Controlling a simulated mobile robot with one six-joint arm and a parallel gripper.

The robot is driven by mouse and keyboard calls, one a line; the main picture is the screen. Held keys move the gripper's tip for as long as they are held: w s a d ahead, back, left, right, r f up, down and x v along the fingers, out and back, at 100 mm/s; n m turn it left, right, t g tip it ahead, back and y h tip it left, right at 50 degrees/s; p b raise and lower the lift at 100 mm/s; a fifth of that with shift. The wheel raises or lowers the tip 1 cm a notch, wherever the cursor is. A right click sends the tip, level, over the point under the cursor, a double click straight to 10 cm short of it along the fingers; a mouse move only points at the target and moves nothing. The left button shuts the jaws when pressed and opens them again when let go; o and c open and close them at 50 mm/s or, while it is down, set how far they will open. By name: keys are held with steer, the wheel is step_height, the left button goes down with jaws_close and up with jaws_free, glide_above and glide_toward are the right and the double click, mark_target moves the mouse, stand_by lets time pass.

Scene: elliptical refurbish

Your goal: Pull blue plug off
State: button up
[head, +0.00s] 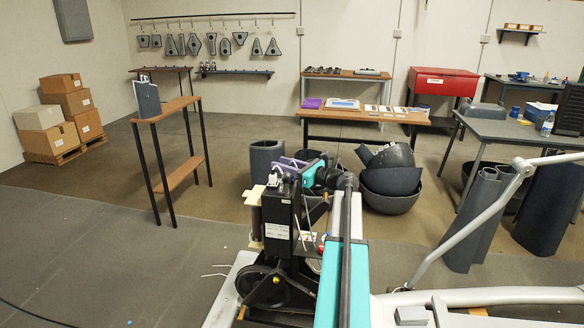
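The partly stripped exercise machine stands in front of me, with a black upright housing (280,222) above a dark wheel (262,286). My arm reaches forward over it, and my gripper (289,166), with purple parts, is at the top of the housing. A small white piece with dark wires (276,178) is close beside or under the gripper. I cannot make out a blue plug there; it may be hidden or too small. The finger gap is too small to tell, and so is whether anything is held.
Grey bowl-shaped covers (390,190) and a grey cylinder (265,160) stand behind the machine. A narrow wooden stand (180,108) is at left and a grey table (510,132) at right. A light handle bar (470,223) rises at right. Left floor is mostly clear.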

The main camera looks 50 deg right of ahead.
steer(key=shift+w+a, duration=0.1)
steer(key=shift+w, duration=0.5)
jaws_close()
